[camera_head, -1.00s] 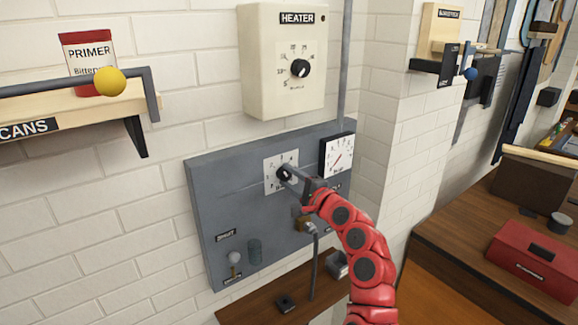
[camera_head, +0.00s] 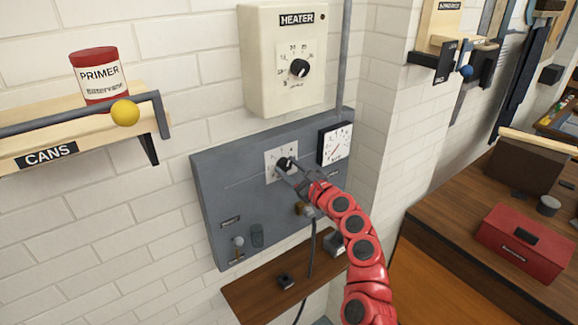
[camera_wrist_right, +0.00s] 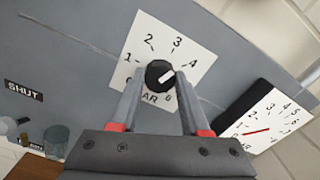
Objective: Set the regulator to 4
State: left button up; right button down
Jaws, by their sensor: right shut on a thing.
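The regulator is a black knob (camera_head: 283,163) on a white numbered dial (camera_wrist_right: 142,48), fixed to a grey wall panel (camera_head: 212,205). My right gripper (camera_head: 288,168) is shut on the knob, with one finger on either side of it in the right wrist view (camera_wrist_right: 160,82). The knob's white mark points up and right, toward the side of the dial with the 4; I cannot tell whether it lines up exactly. A square gauge (camera_head: 335,143) with a red needle sits right of the dial; it also shows in the wrist view (camera_wrist_right: 270,118). My left gripper is not in view.
A heater box (camera_head: 285,85) with its own black knob hangs above the panel. A small lever (camera_head: 238,243) is at the panel's lower left. A wooden shelf (camera_head: 255,292) is below. A red toolbox (camera_head: 522,250) stands on the right bench. A primer can (camera_head: 98,75) is upper left.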

jog(key=shift+m, duration=2.2)
jog(key=shift+f, duration=0.1)
jog(key=shift+c, duration=1.9)
grip_release()
jog(key=shift+s, duration=0.15)
jog(key=shift+s+d+b, duration=0.35)
jog(key=shift+s+b, duration=0.1)
jog(key=shift+b, duration=0.05)
jog(key=b+v, duration=0.5)
jog(key=v, duration=1.1)
jog(key=shift+b, duration=0.3)
jog(key=shift+d, duration=0.1)
